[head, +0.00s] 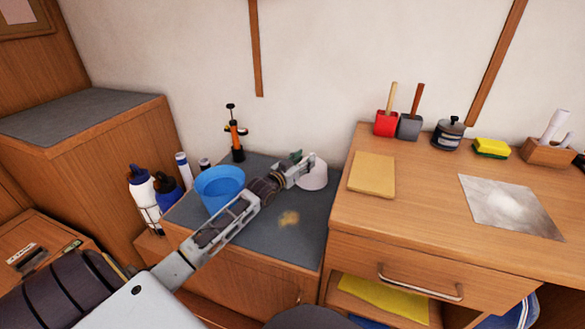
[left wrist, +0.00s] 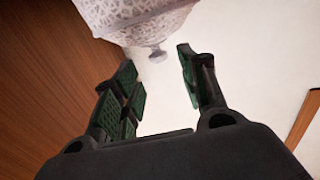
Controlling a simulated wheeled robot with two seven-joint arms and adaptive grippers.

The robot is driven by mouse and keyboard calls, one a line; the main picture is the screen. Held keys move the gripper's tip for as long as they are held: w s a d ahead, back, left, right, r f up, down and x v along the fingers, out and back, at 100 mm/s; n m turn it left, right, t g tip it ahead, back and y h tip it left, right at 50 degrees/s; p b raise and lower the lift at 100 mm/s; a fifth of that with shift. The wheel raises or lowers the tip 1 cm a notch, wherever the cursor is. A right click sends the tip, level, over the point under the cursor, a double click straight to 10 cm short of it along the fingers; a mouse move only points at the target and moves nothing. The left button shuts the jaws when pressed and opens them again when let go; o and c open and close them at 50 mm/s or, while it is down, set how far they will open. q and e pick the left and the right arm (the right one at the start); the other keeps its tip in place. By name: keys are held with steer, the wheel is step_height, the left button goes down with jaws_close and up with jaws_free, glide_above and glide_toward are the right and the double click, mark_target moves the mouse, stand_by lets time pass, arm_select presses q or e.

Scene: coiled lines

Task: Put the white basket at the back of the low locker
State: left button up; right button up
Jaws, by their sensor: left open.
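The white basket (head: 315,177) stands on the low locker (head: 300,226), towards its back right by the wall. My left gripper (head: 303,160) reaches across the locker top to the basket's upper left side and hides part of it. In the left wrist view the basket (left wrist: 140,18) has a pale lattice wall and a small knob. The knob is near the gap between the open fingers of my left gripper (left wrist: 157,62); whether they touch it I cannot tell. My right gripper is out of view.
A blue bucket (head: 218,186) stands on the locker's left side, with an orange-and-black pump (head: 236,140) behind it. Several bottles (head: 150,193) stand left of the locker. A taller wooden desk (head: 415,210) rises on the right. A tan stain (head: 289,218) marks the locker top.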

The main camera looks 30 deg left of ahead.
arm_select(q)
steer(key=s+p, duration=0.1)
steer(key=s, duration=0.5)
steer(key=shift+s+a+p, duration=0.3)
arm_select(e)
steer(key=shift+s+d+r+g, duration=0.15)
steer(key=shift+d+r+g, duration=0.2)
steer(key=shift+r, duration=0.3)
